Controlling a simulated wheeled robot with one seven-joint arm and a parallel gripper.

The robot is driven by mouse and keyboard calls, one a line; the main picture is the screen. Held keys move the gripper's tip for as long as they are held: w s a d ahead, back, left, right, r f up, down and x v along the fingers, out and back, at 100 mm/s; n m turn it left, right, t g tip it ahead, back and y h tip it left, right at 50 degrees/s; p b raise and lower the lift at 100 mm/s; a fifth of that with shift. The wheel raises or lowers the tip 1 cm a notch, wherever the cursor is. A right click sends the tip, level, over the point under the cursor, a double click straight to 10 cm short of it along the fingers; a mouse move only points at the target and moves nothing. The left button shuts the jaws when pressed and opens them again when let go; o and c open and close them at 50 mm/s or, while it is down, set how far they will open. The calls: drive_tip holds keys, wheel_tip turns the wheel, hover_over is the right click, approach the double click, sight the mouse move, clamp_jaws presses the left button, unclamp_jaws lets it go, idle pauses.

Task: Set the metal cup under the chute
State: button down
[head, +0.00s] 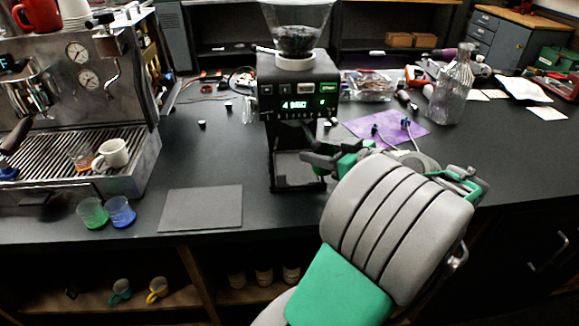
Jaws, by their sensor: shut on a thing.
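The black coffee grinder (298,90) stands at the middle of the counter with a lit display. Its chute (291,133) is on the front, above an open bay with a dark base (297,182). My gripper (318,158) is at the right side of this bay, below the chute's height, pointing left. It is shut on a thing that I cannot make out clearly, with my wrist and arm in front. No metal cup shows clearly anywhere else, so I take the held thing to be the metal cup. Whether it touches the base cannot be told.
An espresso machine (78,80) stands at left with a white cup (112,154) on its grate. Green (92,212) and blue (121,211) cups and a grey mat (201,208) lie left of the grinder. A glass bottle (451,90) and purple cloth (385,128) are at right.

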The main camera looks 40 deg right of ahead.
drive_tip(key=shift+w+a+r+p, duration=0.1)
drive_tip(key=shift+w+a+p, duration=0.2)
drive_tip(key=shift+w, duration=0.35)
drive_tip(key=shift+w+a+p, duration=0.1)
drive_tip(key=shift+w+p, duration=0.25)
drive_tip(key=shift+w, duration=0.25)
drive_tip(key=w, duration=0.6)
drive_tip(key=shift+w+a+p, duration=0.2)
drive_tip(key=shift+w+p, duration=0.1)
drive_tip(key=shift+p, duration=0.1)
drive_tip(key=shift+f, duration=2)
drive_tip(key=c, duration=1)
unclamp_jaws()
drive_tip(key=shift+o, duration=0.2)
drive_tip(key=shift+r, duration=0.1)
